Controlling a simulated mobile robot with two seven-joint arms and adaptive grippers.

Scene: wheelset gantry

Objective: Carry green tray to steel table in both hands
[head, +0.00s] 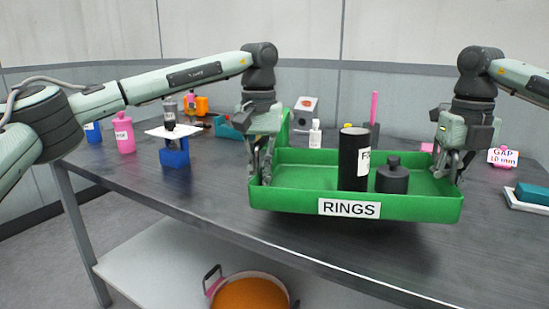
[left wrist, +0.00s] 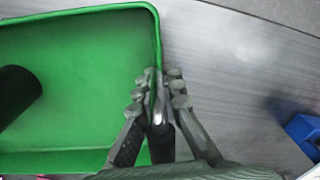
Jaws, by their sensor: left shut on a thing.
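The green tray (head: 300,202), with a "RINGS" label on its front wall, is held level a little above the steel table (head: 215,195), over its front part, with a shadow beneath. A black cylinder (head: 350,165) with a partly hidden label and a dark bottle (head: 392,180) stand in it. My left gripper (head: 264,178) is shut on the tray's left wall; the left wrist view shows its fingers (left wrist: 158,100) on either side of the green rim (left wrist: 157,45). My right gripper (head: 456,172) is shut on the right wall.
A blue stand (head: 174,153), a pink bottle (head: 124,133) and a white bottle (head: 315,134) are on the table. An orange-filled pot (head: 250,293) is below the tabletop.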

